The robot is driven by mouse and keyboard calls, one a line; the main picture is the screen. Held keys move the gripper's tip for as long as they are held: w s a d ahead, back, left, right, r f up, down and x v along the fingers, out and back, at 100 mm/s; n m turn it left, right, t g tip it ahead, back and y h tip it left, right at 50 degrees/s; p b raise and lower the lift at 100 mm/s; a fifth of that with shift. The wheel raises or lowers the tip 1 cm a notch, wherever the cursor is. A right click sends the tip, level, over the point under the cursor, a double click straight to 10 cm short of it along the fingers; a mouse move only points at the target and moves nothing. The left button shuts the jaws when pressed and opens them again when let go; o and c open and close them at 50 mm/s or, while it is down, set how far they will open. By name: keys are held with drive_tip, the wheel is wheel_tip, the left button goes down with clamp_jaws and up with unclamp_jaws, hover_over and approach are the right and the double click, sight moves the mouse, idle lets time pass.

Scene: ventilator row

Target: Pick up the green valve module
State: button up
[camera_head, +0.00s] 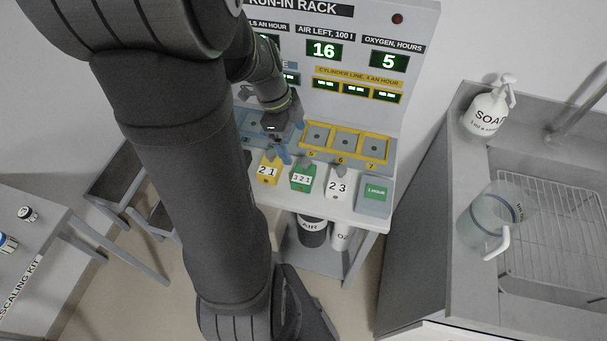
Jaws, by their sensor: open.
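The green valve module (302,178) stands on the front ledge of the run-in rack, with a white label reading 3 2 1 and a grey top. A yellow module (268,172) labelled 2 1 is on its left and a white module (338,185) labelled 2 3 is on its right. My gripper (282,153) is open, above and behind the yellow module, a little to the upper left of the green one. I cannot tell whether it touches anything. My arm hides the left part of the rack.
Yellow-framed empty bays (345,143) lie behind the modules. A green 1 HOUR button (376,191) sits at the right end. An AIR cylinder (313,232) stands below. At right, a sink counter holds a soap bottle (486,112) and a clear jug (490,222).

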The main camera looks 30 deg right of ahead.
approach(305, 173)
drive_tip(key=x, duration=0.5)
drive_tip(key=shift+s+d, duration=0.15)
drive_tip(key=shift+x, duration=2.6)
drive_tip(key=c, duration=1.3)
